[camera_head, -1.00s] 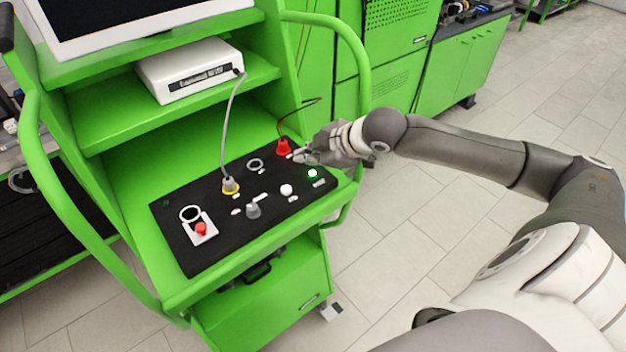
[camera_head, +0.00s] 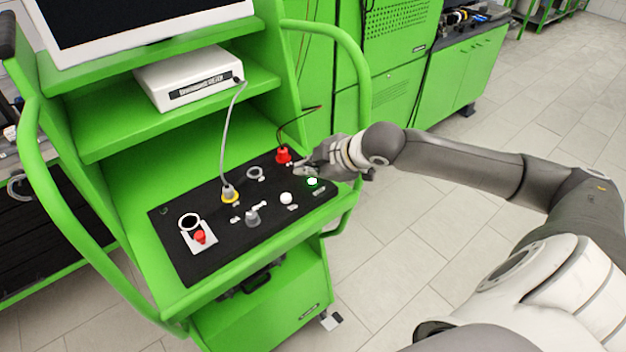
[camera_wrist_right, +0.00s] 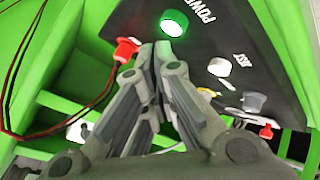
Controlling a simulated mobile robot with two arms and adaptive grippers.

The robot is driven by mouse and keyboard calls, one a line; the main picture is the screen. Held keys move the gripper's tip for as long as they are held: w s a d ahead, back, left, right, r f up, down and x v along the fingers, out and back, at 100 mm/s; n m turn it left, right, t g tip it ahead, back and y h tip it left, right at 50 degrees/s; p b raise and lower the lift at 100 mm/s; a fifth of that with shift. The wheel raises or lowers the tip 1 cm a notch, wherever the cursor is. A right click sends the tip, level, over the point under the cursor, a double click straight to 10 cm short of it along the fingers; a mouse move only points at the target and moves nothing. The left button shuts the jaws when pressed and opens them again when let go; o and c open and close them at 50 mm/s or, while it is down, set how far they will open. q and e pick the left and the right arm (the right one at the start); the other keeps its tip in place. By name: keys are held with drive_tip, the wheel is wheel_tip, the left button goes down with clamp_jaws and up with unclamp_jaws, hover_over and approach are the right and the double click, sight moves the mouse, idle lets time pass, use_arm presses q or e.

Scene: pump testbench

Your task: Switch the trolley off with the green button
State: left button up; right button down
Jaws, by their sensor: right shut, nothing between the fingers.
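The green button (camera_head: 312,182) glows at the right end of the trolley's black control panel (camera_head: 215,241). In the right wrist view the lit green button (camera_wrist_right: 174,23) shows beside the "POWER" lettering, just beyond the fingertips. My right gripper (camera_head: 304,172) is shut and empty, low over the panel's right end, close to the button. In the right wrist view its fingertips (camera_wrist_right: 155,50) are together; I cannot tell whether they touch the panel. The green trolley (camera_head: 130,218) stands on the left. My left gripper is not in view.
A red plug (camera_head: 283,155) with a dark cable stands close behind my right gripper. A white button (camera_head: 286,198), a grey knob (camera_head: 252,217), a grey cable's plug (camera_head: 229,192) and a red switch (camera_head: 200,237) are on the panel. The trolley's curved rail (camera_head: 362,80) rises behind my wrist.

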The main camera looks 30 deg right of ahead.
sight(309, 184)
drive_tip(key=shift+f, duration=0.2)
idle(0.5)
drive_tip(key=shift+f, duration=0.25)
drive_tip(key=shift+f, duration=0.45)
idle(0.5)
drive_tip(key=shift+r, duration=0.15)
drive_tip(key=shift+r+p, duration=0.75)
drive_tip(key=shift+p, duration=0.5)
wheel_tip(309, 184, up, 6)
drive_tip(key=p, duration=0.7)
